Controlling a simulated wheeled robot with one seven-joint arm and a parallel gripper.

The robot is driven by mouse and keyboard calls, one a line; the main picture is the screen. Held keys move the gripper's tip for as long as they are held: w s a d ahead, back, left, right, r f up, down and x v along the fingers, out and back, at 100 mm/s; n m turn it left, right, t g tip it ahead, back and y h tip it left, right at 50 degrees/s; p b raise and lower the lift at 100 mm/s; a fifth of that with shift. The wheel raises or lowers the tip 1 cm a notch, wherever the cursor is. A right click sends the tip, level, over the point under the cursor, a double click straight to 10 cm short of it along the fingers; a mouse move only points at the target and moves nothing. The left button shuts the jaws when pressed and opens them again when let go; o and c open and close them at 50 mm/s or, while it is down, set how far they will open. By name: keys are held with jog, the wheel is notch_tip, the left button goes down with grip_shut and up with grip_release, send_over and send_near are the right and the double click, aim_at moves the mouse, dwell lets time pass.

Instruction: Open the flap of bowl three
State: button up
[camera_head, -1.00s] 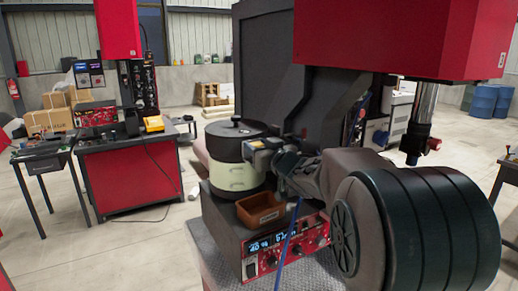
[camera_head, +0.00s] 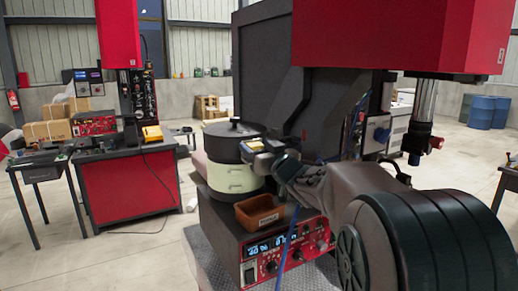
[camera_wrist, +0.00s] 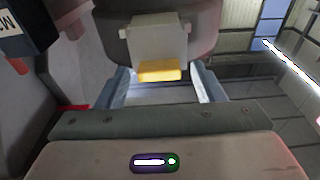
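In the wrist view, a pale block with a yellow tab (camera_wrist: 160,71) sticks out from the bowl's dark underside (camera_wrist: 190,12). I take this tab to be the flap; no bowl number is readable. My gripper (camera_wrist: 163,88) is open, with one finger on each side of the tab and a visible gap at both sides. In the head view, my gripper (camera_head: 262,150) is at the bowl's right side, its fingertips partly hidden.
An orange-brown tray (camera_head: 260,213) sits below the gripper on the dark control box (camera_head: 222,229) with its red panel (camera_head: 288,246). A tall dark panel (camera_head: 272,65) stands behind, and a red housing (camera_head: 400,35) hangs above my arm. A second red workstation (camera_head: 127,185) is at left.

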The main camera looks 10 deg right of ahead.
jog(key=shift+r, duration=0.1)
jog(key=shift+r, duration=0.4)
jog(key=s+d+r+p, duration=0.1)
jog(key=s+d+r, duration=0.5)
jog(key=d+r, duration=0.4)
jog(key=shift+p, duration=0.35)
